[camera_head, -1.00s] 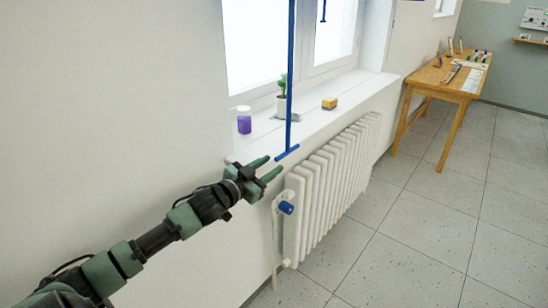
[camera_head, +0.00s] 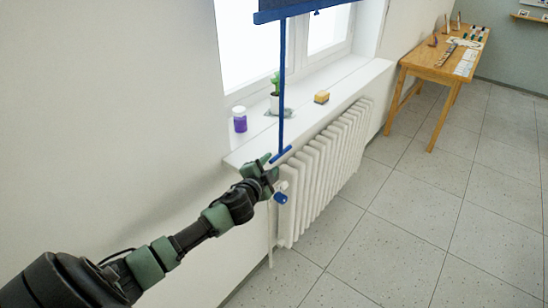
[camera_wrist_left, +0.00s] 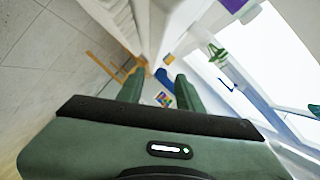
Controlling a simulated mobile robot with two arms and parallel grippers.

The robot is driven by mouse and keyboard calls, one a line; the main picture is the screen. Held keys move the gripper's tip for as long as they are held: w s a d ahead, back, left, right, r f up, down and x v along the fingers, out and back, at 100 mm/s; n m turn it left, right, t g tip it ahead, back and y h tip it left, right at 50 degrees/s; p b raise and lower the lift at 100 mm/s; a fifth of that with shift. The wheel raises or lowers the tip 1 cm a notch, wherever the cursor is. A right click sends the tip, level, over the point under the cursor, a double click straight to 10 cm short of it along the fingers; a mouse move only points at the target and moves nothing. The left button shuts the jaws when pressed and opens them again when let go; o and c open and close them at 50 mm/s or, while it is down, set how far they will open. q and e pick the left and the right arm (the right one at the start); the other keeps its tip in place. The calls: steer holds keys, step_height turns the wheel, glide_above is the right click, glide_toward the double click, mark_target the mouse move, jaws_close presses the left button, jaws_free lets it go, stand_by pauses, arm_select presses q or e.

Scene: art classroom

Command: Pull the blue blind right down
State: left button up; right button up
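The blue blind (camera_head: 305,8) hangs at the top of the window in the head view, with only its lower part in the picture. A long blue rod (camera_head: 283,90) hangs from it and ends in a short blue crossbar (camera_head: 281,155) at the sill's front edge. My left gripper (camera_head: 269,167) is just left of and below the crossbar, with its fingers pointing towards it. Whether they touch it cannot be told. In the left wrist view the green fingers (camera_wrist_left: 160,90) stand apart, and a small blue patch shows between them. My right gripper is out of view.
The white sill (camera_head: 340,88) holds a purple jar (camera_head: 240,120), a potted plant (camera_head: 275,100) and a yellow block (camera_head: 321,97). A white radiator (camera_head: 325,170) with a blue valve knob (camera_head: 281,198) stands below. A wooden table (camera_head: 430,65) is at the back right; the floor between is clear.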

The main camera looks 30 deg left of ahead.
mark_target(273, 161)
arm_select(q)
steer(key=shift+x, duration=1.95)
jaws_close()
steer(key=shift+d+r, duration=0.1)
steer(key=shift+d, duration=0.05)
